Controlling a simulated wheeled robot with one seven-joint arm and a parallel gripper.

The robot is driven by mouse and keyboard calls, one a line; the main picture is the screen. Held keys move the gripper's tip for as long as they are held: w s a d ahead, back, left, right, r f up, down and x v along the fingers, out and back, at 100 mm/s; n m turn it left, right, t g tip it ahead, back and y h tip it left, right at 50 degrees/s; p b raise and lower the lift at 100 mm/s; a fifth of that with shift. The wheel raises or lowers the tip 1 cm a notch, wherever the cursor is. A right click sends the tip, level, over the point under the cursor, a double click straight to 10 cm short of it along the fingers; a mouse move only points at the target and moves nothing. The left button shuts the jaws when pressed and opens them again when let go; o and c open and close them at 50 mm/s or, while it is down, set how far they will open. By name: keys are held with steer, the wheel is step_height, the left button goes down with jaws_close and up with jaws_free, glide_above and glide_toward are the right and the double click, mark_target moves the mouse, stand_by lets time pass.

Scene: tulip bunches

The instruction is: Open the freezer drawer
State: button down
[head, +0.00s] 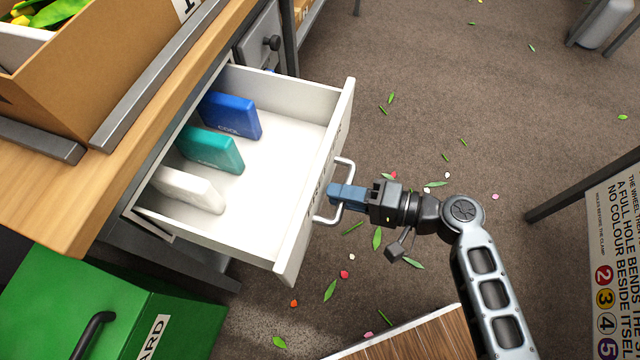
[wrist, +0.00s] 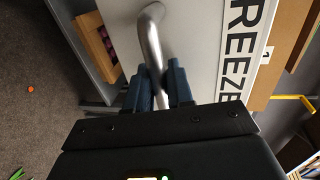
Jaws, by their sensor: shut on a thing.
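The white freezer drawer (head: 262,165) is pulled well out from under the wooden bench in the head view. Inside stand a blue ice pack (head: 230,116), a teal one (head: 211,149) and a white one (head: 188,189). The silver bar handle (head: 345,172) is on the drawer's front. My gripper (head: 337,195) is shut on the handle, with its blue fingers around the bar. In the wrist view the handle (wrist: 152,40) runs between the fingers (wrist: 160,85). The drawer front (wrist: 205,45) there shows part of the word FREEZER.
A wooden bench (head: 50,195) with a cardboard box (head: 110,60) is above the drawer. A green bin (head: 110,300) stands at lower left. A wooden surface (head: 415,340) is at the bottom, a sign board (head: 612,260) at right. The floor in front has scattered leaves and petals.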

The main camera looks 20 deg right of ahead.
steer(key=shift+f+v, duration=0.15)
steer(key=shift+v, duration=0.6)
steer(key=shift+f+v, duration=0.15)
steer(key=shift+v, duration=0.55)
steer(key=shift+d, duration=0.1)
steer(key=c, duration=1.1)
jaws_free()
steer(key=v, duration=0.7)
steer(key=shift+s+d, duration=0.25)
steer(key=shift+d, duration=0.05)
